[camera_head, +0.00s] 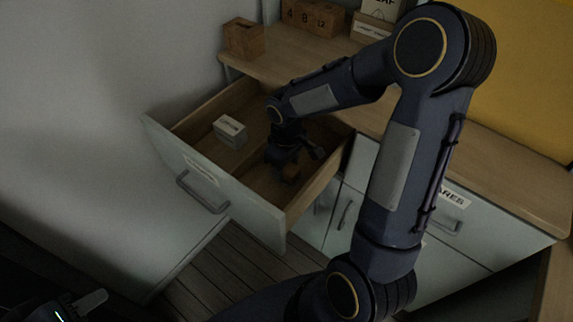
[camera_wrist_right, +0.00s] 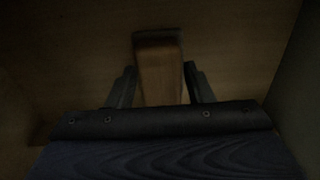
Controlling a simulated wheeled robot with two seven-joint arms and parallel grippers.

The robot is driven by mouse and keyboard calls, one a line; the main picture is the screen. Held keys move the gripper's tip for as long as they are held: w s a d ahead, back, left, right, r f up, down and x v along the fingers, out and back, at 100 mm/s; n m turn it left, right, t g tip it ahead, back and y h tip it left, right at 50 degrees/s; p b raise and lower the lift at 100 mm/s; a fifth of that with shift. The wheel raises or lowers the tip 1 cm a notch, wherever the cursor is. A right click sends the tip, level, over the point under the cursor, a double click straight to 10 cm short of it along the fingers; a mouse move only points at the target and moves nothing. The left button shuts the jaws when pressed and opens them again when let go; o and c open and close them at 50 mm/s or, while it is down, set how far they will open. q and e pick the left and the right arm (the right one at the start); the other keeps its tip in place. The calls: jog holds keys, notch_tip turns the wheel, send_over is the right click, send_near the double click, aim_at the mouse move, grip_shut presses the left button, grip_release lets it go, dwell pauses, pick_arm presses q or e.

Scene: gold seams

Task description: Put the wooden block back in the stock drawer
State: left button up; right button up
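The stock drawer (camera_head: 180,165) is pulled open, its pale front facing lower left. My right gripper (camera_head: 294,165) reaches down inside it, at the right part of the wooden floor. A small wooden block (camera_head: 291,173) is low at its fingers, partly hidden by them. In the right wrist view the block (camera_wrist_right: 158,70) lies between the two spread fingers, with narrow dark gaps beside it. The gripper looks open around the block, which seems to rest on the drawer floor. My left gripper (camera_head: 90,301) is only partly in view at the bottom left corner; its opening cannot be made out.
A pale box with a label (camera_head: 230,131) sits in the drawer, left of my right gripper. A wooden box (camera_head: 243,38) and number blocks (camera_head: 313,17) stand on the wooden counter (camera_head: 290,55) behind. Drawer walls stand close around my right gripper. A closed drawer (camera_head: 455,225) is at right.

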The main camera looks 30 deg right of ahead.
jog(key=shift+o, duration=1.1)
notch_tip(320, 180, up, 11)
jog(key=p, duration=0.2)
jog(key=s+a+r+m+t+y, duration=0.2)
jog(key=s+m, duration=0.1)
jog(key=s, duration=0.5)
jog(key=s+a+r+m+t+y, duration=0.1)
jog(key=s+a+r+m+t, duration=0.1)
jog(key=s, duration=0.6)
jog(key=shift+s+a+r+m+t+y, duration=0.15)
jog(key=shift+s+r+m+t+y, duration=0.25)
jog(key=shift+r+m+t, duration=0.3)
jog(key=shift+f, duration=0.1)
